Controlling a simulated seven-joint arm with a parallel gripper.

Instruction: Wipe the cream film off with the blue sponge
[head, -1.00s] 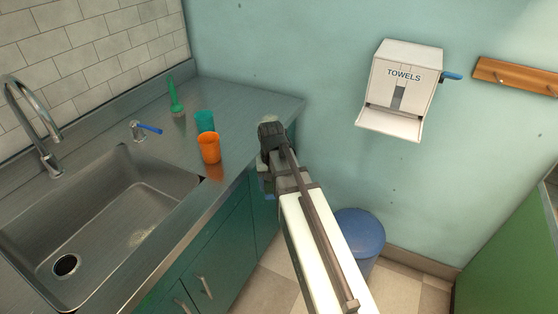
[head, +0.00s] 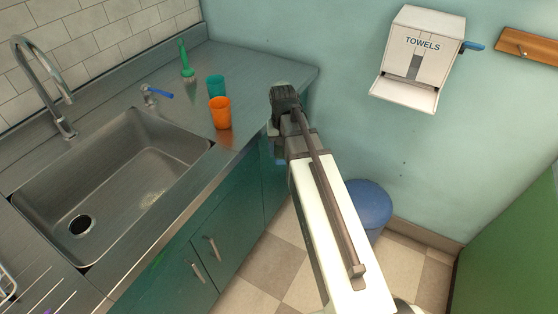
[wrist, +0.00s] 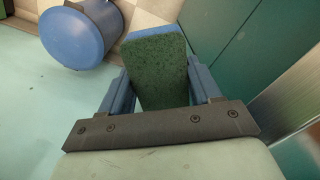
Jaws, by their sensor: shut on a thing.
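The sponge (wrist: 158,66), blue with a dark green scouring face, is between the two blue fingers of my gripper (wrist: 162,88) in the wrist view. My gripper is shut on it. In the head view my gripper (head: 277,152) hangs just off the counter's right front edge, and my own arm hides most of the sponge there. A faint pale patch (head: 150,198), which looks like the cream film, shows on the floor of the steel sink (head: 120,170). My gripper is well to the right of the sink, apart from it.
An orange cup (head: 220,113) and a teal cup (head: 215,86) stand on the counter (head: 265,68) between sink and gripper. A green brush (head: 186,62) and the faucet (head: 45,85) are farther back. A blue bin (head: 366,205) and towel dispenser (head: 420,55) are right.

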